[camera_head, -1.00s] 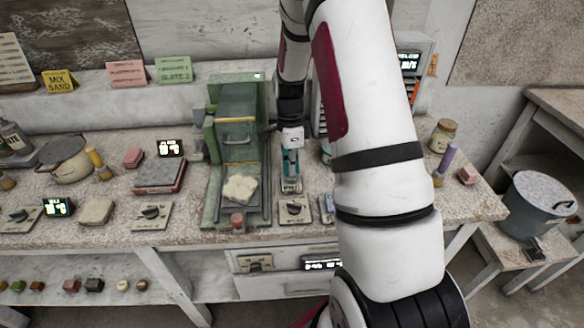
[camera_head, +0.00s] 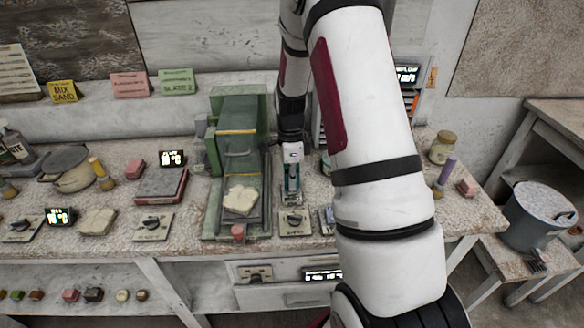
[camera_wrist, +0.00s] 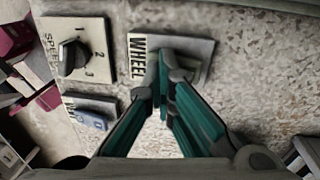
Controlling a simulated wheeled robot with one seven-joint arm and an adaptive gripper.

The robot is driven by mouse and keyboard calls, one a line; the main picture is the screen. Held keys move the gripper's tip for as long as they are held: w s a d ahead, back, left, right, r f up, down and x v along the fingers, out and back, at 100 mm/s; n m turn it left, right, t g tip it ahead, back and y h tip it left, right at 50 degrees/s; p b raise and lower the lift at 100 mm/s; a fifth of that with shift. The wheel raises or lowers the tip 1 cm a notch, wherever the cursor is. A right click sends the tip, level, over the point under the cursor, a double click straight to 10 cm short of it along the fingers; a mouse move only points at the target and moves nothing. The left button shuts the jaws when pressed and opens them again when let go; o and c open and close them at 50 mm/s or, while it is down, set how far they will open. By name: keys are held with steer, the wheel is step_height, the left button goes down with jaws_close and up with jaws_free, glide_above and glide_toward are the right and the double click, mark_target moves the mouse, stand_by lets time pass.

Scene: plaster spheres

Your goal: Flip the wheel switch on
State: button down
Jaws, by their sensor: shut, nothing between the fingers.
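The wheel switch plate (camera_wrist: 196,62), a grey plate labelled WHEEL, lies on the speckled counter in the wrist view. My gripper (camera_wrist: 166,66) has its teal fingers together, with the tips over the plate. The fingers cover the switch lever, so its position and any contact are hidden. In the head view my gripper (camera_head: 291,199) points down at the counter, just right of the green machine (camera_head: 238,150) and behind a dial plate.
The SPEED dial (camera_wrist: 73,57) sits left of the wheel plate in the wrist view, and a small plate with a blue part (camera_wrist: 92,117) lies below the dial. In the head view, the dial plate (camera_head: 295,224) is near the counter's front edge.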

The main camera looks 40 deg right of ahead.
steer(key=w, duration=0.1)
steer(key=d, duration=0.1)
steer(key=w+d, duration=0.1)
steer(key=shift+w+d+f+m+t, duration=0.1)
steer(key=shift+w+f+m+t, duration=0.15)
steer(key=shift+w+m+t, duration=0.15)
steer(key=shift+s+r+p, duration=0.25)
steer(key=shift+p, duration=0.15)
steer(key=t+h+p, duration=0.1)
steer(key=r+t+h+p, duration=0.1)
steer(key=p, duration=0.1)
steer(key=s+a+r+n+b, duration=0.1)
steer(key=r+n, duration=0.6)
steer(key=n, duration=0.2)
steer(key=s+a+r+n+b, duration=0.1)
steer(key=a+r+n+b, duration=0.1)
steer(key=r+n, duration=0.5)
steer(key=shift+s+n, duration=0.35)
steer(key=shift+n, duration=0.75)
steer(key=shift+a+r, duration=0.1)
